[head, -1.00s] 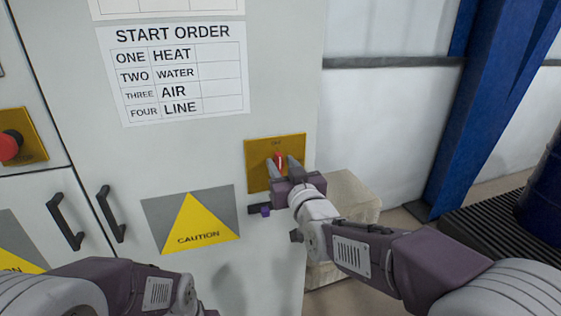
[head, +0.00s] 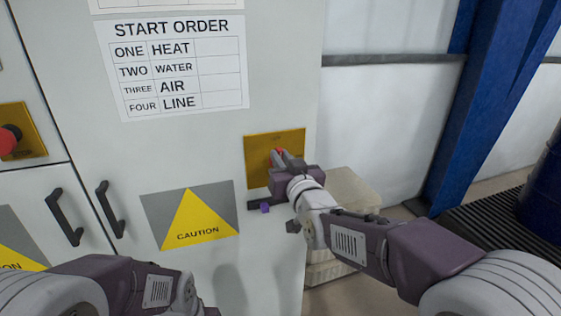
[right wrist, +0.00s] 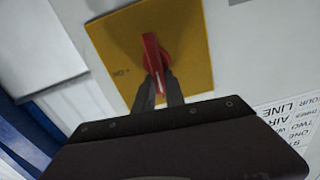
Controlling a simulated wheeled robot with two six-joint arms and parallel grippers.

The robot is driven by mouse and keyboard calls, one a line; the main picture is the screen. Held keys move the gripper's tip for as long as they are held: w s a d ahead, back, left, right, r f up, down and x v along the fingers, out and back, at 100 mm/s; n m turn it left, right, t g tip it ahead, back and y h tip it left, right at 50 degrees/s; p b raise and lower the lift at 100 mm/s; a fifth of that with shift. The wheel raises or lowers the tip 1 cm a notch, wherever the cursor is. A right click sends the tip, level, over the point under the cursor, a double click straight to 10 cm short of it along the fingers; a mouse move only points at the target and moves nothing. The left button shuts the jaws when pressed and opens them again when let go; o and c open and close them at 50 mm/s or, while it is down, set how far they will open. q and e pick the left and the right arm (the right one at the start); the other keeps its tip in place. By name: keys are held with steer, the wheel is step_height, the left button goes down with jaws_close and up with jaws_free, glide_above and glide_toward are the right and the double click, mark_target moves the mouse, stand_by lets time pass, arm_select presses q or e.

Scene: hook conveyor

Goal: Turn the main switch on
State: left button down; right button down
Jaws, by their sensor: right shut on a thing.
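The main switch is a red handle (head: 279,152) on a yellow plate (head: 259,152) at the cabinet's right edge. In the right wrist view the red handle (right wrist: 151,52) stands between the dark fingertips, in front of the yellow plate (right wrist: 190,45). An "ON" mark (right wrist: 122,72) shows on the plate beside it. My right gripper (head: 283,158) is shut on the handle, with its fingers rolled to a slant, and it also shows in the right wrist view (right wrist: 163,85). They hide part of the handle, so its exact angle is hard to tell. My left gripper is out of view.
The cabinet carries a start order sheet (head: 172,62), a caution sign (head: 190,218) and black door handles (head: 110,208). A pale block (head: 347,195) stands behind my right gripper. A blue post (head: 470,110) is at the right.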

steer(key=shift+w+d+f+m+b, duration=0.1)
steer(key=shift+d+f+m+b, duration=0.3)
steer(key=shift+m+b, duration=2.4)
steer(key=shift+w+d+f+m+b, duration=0.15)
steer(key=shift+d+f+m+b, duration=0.25)
steer(key=shift+m+b, duration=2.35)
steer(key=shift+w+d+f+m+b, duration=0.1)
steer(key=shift+d+f+m+b, duration=0.3)
steer(key=shift+m+b, duration=2.35)
steer(key=shift+a+f+m, duration=0.1)
steer(key=shift+f+m, duration=0.05)
steer(key=shift+m, duration=0.15)
steer(key=c, duration=1.4)
jaws_free()
